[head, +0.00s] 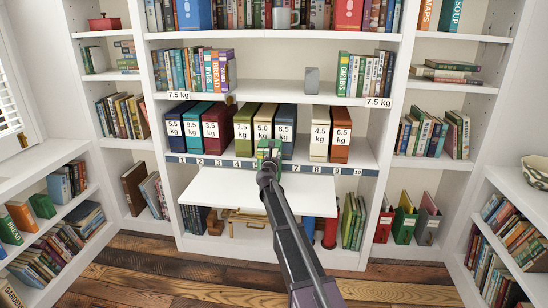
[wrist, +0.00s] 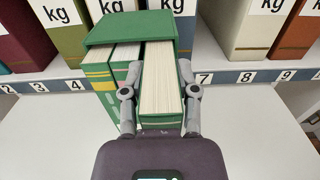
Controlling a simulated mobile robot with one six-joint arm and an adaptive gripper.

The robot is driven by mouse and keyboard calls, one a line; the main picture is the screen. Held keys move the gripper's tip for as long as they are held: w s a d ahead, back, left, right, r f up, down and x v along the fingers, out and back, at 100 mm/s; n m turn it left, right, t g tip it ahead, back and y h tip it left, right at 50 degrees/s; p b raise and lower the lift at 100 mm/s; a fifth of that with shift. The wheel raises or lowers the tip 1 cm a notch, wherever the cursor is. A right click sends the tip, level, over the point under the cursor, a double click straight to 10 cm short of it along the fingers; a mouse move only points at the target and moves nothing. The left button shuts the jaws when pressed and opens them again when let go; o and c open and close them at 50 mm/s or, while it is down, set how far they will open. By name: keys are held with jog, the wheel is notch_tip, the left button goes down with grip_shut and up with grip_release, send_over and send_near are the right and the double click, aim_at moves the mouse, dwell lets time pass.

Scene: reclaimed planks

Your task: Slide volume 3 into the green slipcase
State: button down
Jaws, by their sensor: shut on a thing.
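The green slipcase (wrist: 130,27) stands at the shelf front with its open side facing me; in the head view it is a small green block (head: 269,145). Two green volumes (wrist: 98,80) with coloured bands stand in its left part. My gripper (wrist: 157,92) is shut on a green book, volume 3 by the task (wrist: 162,85), with its cream page edges toward me. The book is at the slipcase's right-hand slot, its far end under the top edge and its near part sticking out. Its number and depth inside are hidden. In the head view my gripper (head: 268,165) covers this spot.
Tall box files with kg labels (head: 212,130) stand behind, left and right of the slipcase. A numbered strip (head: 310,168) runs along the shelf edge. A white pull-out board (head: 225,190) lies below, mostly bare. A grey block (head: 311,80) stands on the shelf above.

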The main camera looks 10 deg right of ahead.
jog(key=shift+c, duration=1.5)
grip_release()
jog(key=shift+w+f, duration=0.1)
jog(key=shift+w, duration=0.05)
jog(key=shift+s, duration=0.2)
jog(key=v, duration=1.1)
jog(key=shift+s, duration=0.35)
jog(key=shift+a, duration=0.1)
jog(key=c, duration=1)
jog(key=shift+s+m, duration=0.1)
jog(key=shift+m, duration=0.3)
grip_shut()
jog(key=m, duration=0.3)
jog(key=s+m, duration=0.1)
jog(key=m, duration=0.2)
jog(key=shift+a, duration=0.1)
